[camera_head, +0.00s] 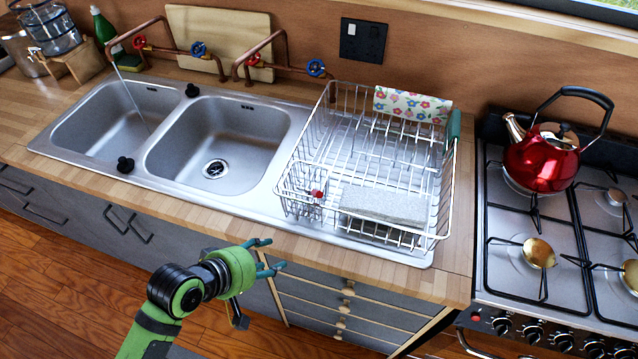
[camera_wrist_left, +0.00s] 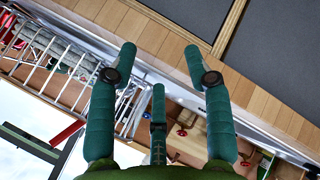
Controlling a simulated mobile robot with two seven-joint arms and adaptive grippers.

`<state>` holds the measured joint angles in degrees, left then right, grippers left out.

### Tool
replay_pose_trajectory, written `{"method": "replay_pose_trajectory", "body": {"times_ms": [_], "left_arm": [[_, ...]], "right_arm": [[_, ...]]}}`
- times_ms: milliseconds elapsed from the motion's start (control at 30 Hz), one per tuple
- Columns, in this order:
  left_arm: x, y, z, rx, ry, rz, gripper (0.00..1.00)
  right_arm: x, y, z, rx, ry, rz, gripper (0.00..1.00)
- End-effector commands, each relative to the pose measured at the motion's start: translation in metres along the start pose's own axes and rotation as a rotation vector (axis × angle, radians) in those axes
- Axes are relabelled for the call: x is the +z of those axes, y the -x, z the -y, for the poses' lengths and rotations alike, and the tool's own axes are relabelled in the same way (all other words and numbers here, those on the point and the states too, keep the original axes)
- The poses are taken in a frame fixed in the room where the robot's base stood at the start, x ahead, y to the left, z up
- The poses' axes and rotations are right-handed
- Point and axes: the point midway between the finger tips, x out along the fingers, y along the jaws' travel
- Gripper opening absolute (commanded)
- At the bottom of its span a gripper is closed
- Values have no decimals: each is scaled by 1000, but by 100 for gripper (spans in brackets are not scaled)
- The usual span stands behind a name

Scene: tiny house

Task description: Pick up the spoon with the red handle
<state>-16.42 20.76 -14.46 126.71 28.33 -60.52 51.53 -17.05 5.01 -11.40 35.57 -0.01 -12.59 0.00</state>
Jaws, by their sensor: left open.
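A small red tip (camera_head: 317,194), likely the red spoon handle, shows in the cutlery basket (camera_head: 300,207) at the front left of the dish rack. The rest of the spoon is hidden by the basket. My left gripper (camera_head: 266,256) is green, open and empty. It is in front of the counter edge, below and left of the basket in the head view, apart from it. Its spread fingers (camera_wrist_left: 158,72) also show in the left wrist view with nothing between them. I cannot make out the spoon there. My right gripper is not in view.
The wire dish rack (camera_head: 440,190) holds a grey-white slab (camera_head: 384,204) and a floral cloth (camera_head: 412,105). The double sink (camera_head: 215,140) with copper taps is on the left. A stove with a red kettle (camera_head: 541,158) is on the right. The counter's front strip (camera_head: 330,255) is clear.

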Motion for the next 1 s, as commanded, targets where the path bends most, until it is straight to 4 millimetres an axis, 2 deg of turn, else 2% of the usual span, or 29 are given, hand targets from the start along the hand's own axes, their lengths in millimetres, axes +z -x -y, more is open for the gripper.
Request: {"method": "replay_pose_trajectory", "body": {"times_ms": [200, 300, 400, 533, 667, 1000], "left_arm": [[-20, 21, -74, 235, 395, 92, 50], [-26, 34, -104, 318, 605, 179, 50], [-33, 45, -126, 371, 795, 263, 50], [-38, 55, -142, 402, 963, 344, 50], [-40, 56, -152, 412, 1034, 380, 50], [-36, 22, -173, 413, 1041, 383, 50]], "right_arm": [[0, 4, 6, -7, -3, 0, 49], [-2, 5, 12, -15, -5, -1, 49], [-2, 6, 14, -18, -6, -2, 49], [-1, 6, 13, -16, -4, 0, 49], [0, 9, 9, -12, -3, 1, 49], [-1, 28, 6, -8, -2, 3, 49]]}}
